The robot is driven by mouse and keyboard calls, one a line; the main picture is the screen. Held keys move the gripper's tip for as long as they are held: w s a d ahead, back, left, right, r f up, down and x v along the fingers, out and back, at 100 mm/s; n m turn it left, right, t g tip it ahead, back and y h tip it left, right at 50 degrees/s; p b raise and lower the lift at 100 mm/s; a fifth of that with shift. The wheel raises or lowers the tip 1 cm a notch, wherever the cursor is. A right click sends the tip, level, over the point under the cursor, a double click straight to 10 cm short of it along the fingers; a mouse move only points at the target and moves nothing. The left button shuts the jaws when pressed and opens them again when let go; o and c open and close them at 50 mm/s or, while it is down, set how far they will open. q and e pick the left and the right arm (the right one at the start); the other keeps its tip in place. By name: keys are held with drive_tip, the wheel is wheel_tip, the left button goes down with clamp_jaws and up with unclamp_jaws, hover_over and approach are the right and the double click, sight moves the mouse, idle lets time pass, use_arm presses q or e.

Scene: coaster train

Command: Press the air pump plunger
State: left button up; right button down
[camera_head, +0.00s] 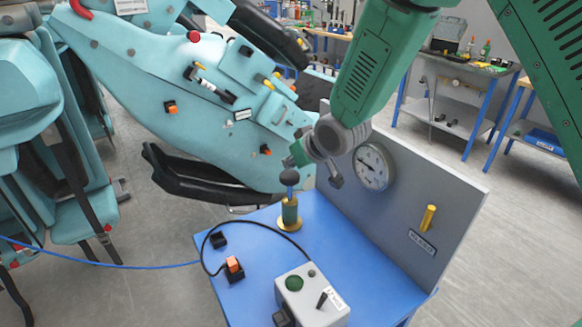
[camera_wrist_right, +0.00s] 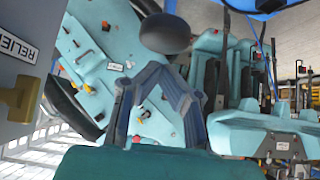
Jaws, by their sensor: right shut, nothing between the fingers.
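The air pump (camera_head: 290,211) stands on the blue table. It has a green body on a yellow round base, a blue rod and a dark round plunger knob (camera_head: 289,177) on top. My right gripper (camera_head: 293,161) is just above the knob, its fingers together and empty. In the right wrist view the knob (camera_wrist_right: 165,33) appears just beyond the fingertips (camera_wrist_right: 160,70). I cannot tell whether the fingers touch it. The rod stands out of the body, so the plunger is up. My left gripper is not in view.
A grey panel with a round gauge (camera_head: 374,167) and a yellow handle (camera_head: 428,218) stands behind the pump. A grey control box (camera_head: 312,295) and an orange switch (camera_head: 233,265) are on the blue table (camera_head: 340,250). Teal coaster seats (camera_head: 180,90) are close on the left.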

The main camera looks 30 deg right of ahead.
drive_tip(key=shift+f, duration=0.85)
